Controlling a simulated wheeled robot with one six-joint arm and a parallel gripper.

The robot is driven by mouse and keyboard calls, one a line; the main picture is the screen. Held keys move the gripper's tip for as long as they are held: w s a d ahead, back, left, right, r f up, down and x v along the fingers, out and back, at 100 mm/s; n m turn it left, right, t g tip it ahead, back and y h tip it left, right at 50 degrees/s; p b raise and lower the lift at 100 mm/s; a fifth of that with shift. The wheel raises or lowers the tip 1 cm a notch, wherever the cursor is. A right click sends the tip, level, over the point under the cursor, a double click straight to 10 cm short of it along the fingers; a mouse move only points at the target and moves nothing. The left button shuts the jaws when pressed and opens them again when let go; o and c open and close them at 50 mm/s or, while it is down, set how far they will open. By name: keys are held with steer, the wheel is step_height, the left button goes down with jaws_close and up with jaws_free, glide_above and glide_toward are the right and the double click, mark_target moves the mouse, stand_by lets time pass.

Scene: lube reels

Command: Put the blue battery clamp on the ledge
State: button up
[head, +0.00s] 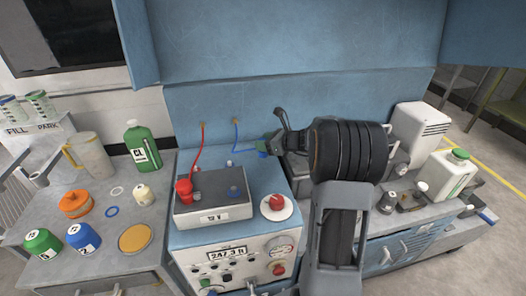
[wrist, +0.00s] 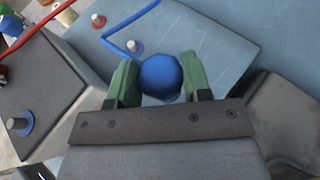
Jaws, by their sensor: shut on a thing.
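The blue battery clamp (wrist: 160,77) is a round blue piece between the two green fingers of my gripper (wrist: 158,84), which is shut on it. In the head view my gripper (head: 268,146) is at the right rear of the grey 12 V battery box (head: 205,212), apart from it. A blue cable (head: 237,138) runs from the blue back panel to the clamp. The blue-ringed terminal (head: 234,190) on the box is bare; it also shows in the wrist view (wrist: 18,125). I cannot tell which surface is the ledge.
A red clamp (head: 184,188) with a red cable sits at the box's left. A red button on a white disc (head: 276,205) is right of the box. Bottles and an orange container (head: 75,204) stand on the left table. A white jug (head: 449,176) is far right.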

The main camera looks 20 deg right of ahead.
steer(key=shift+w+d+f, duration=0.15)
steer(key=shift+w+f, duration=0.65)
steer(key=shift+f, duration=1.75)
steer(key=shift+f, duration=0.15)
steer(key=o, duration=0.9)
steer(key=shift+o, duration=0.2)
